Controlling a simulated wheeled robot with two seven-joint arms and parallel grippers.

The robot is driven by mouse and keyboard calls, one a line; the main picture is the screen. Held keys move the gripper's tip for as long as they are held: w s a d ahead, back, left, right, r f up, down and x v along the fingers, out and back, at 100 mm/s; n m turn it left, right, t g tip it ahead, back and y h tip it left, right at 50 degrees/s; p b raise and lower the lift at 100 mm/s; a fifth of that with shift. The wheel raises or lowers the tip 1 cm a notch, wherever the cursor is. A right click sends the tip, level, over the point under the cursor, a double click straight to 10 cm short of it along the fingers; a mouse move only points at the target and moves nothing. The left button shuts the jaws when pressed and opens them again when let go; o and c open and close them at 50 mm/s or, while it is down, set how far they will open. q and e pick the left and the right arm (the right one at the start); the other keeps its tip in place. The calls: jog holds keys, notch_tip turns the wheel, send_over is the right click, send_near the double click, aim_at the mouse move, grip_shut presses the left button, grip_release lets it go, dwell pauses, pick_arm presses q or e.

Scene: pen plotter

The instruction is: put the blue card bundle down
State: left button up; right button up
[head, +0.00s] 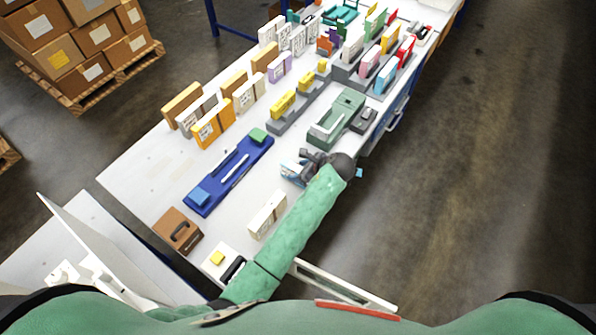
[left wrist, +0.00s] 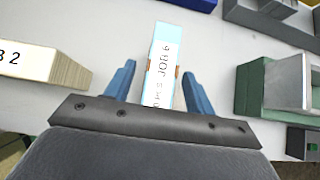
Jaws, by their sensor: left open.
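The blue card bundle (left wrist: 165,52) is a narrow light-blue and white block with printed lettering and brown bands at its sides. It lies between the two blue fingers of my left gripper (left wrist: 158,76) in the left wrist view. The fingers are apart, with a gap on each side of the bundle. In the head view the bundle (head: 292,170) is on the white table, partly hidden by my left gripper (head: 308,164). Whether its whole underside touches the table cannot be seen. My right gripper is not in view.
A white card bundle (head: 267,214) stands left of my left forearm; a green plotter-like machine (head: 337,118) stands beyond the gripper. A long blue tray (head: 204,197) lies to the left. Bare table (head: 262,178) shows between tray and bundle. The table's right edge is close to the gripper.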

pick_arm(q)
jog(key=shift+w+a+f, duration=0.25)
jog(key=shift+a+f, duration=0.1)
jog(key=shift+f, duration=0.1)
grip_shut()
jog(key=shift+r, duration=0.1)
